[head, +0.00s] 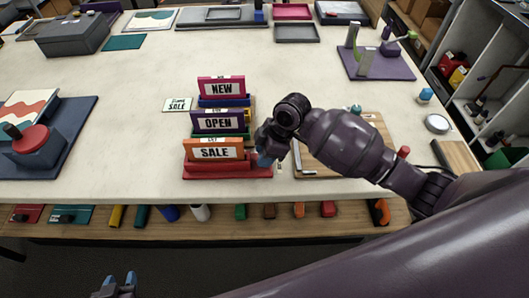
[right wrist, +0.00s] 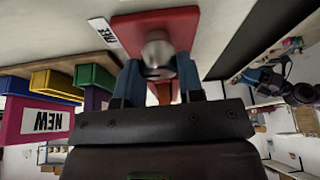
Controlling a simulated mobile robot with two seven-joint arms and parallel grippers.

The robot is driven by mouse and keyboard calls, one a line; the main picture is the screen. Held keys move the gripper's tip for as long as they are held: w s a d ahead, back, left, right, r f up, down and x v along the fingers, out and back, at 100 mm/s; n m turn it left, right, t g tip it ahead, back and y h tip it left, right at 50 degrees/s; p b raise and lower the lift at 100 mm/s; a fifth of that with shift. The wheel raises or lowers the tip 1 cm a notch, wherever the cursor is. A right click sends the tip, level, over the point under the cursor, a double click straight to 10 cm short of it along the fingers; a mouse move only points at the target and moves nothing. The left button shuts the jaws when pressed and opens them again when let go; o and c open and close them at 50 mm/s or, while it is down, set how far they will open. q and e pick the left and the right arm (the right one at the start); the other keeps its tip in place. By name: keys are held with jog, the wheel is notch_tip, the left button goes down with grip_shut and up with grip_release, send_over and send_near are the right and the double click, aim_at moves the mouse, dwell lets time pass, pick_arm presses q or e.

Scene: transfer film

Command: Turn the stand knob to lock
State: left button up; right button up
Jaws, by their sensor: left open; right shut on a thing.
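The nearest is a red stand (head: 215,171) with an orange SALE sign (head: 214,152). Behind it are a purple OPEN sign (head: 218,122) and a pink NEW sign (head: 221,87). My right gripper (head: 265,158) is at the right end of the red stand. In the right wrist view its blue fingers are shut on a silver knob (right wrist: 157,48) against the red stand (right wrist: 185,18). The head view hides the knob. My left gripper (head: 119,281) is open and empty at the bottom left, in front of the table.
A small SALE card (head: 177,104) lies left of the stands. A blue-grey device with a red disc (head: 31,139) stands at the far left. A wooden board (head: 350,135) lies partly under my right arm.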

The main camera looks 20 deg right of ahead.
jog(key=m+t, duration=0.1)
jog(key=m, duration=0.2)
jog(key=m+t+h, duration=0.1)
jog(key=m, duration=0.2)
jog(key=shift+s+m, duration=0.1)
jog(key=shift+m, duration=0.3)
dwell(0.4)
jog(key=o, duration=0.9)
jog(key=shift+s+a, duration=0.1)
